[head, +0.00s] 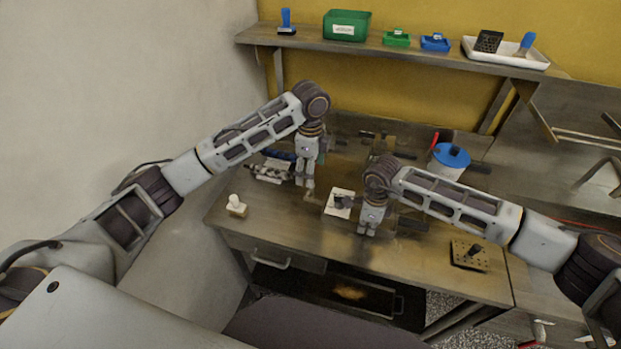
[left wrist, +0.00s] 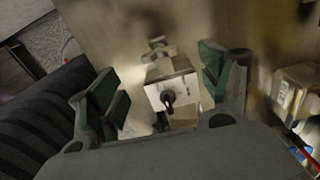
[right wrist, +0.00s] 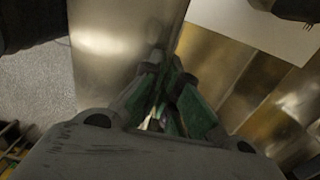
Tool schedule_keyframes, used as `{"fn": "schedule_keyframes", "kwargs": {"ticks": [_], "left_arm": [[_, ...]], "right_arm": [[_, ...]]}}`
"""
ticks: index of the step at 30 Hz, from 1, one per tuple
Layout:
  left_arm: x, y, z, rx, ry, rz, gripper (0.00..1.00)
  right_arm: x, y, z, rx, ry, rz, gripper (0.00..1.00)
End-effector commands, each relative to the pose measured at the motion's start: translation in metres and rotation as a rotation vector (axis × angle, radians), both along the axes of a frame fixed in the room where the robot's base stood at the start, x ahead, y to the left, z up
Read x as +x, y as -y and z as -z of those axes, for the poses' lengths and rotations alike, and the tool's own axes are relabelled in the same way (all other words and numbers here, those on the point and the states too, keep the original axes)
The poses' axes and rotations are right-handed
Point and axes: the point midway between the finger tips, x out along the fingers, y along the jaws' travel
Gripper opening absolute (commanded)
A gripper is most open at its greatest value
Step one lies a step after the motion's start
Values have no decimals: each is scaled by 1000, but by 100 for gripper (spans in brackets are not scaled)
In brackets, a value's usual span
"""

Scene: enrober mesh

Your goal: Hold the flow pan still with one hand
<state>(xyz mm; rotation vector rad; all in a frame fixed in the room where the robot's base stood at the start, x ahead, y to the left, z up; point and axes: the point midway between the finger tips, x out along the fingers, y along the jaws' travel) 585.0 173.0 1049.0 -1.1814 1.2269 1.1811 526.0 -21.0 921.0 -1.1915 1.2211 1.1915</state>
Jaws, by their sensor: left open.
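A small pale block with a dark knob (head: 341,201) stands on the metal bench, left of my right gripper. In the left wrist view the pale block (left wrist: 173,92) lies between and beyond the fingers. I cannot tell for certain which part is the flow pan. My left gripper (head: 305,182) points down over the back left of the bench, its fingers apart and empty in the left wrist view (left wrist: 160,85). My right gripper (head: 367,230) points down over the front middle. Its fingertips are close together in the right wrist view (right wrist: 163,70), with nothing visible held.
A white knob-like piece (head: 236,207) stands at the bench's left end. Metal rollers (head: 270,172) lie behind it. A perforated plate with a dark handle (head: 469,255) is at the right.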

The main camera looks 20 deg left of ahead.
Motion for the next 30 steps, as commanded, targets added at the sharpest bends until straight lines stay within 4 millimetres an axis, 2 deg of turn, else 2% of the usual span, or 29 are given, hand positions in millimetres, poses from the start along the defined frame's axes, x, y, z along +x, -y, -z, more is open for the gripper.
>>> {"fn": "schedule_keyframes", "kwargs": {"ticks": [6, 10, 15, 26, 30], "left_arm": [[1, 0, -31, -1, 2, 1, 79], [0, 0, -42, 0, 0, 1, 79], [0, 0, -49, 0, -1, 1, 79], [0, 0, -49, 0, -1, 1, 79], [0, 0, -49, 0, -1, 1, 79]], "right_arm": [[0, 0, 0, -1, 0, 0, 0], [0, 0, 0, -1, 0, 0, 0], [0, 0, 0, 0, 0, 0, 0], [0, 0, 0, 0, 0, 0, 0], [0, 0, 0, 0, 0, 0, 17]]}}
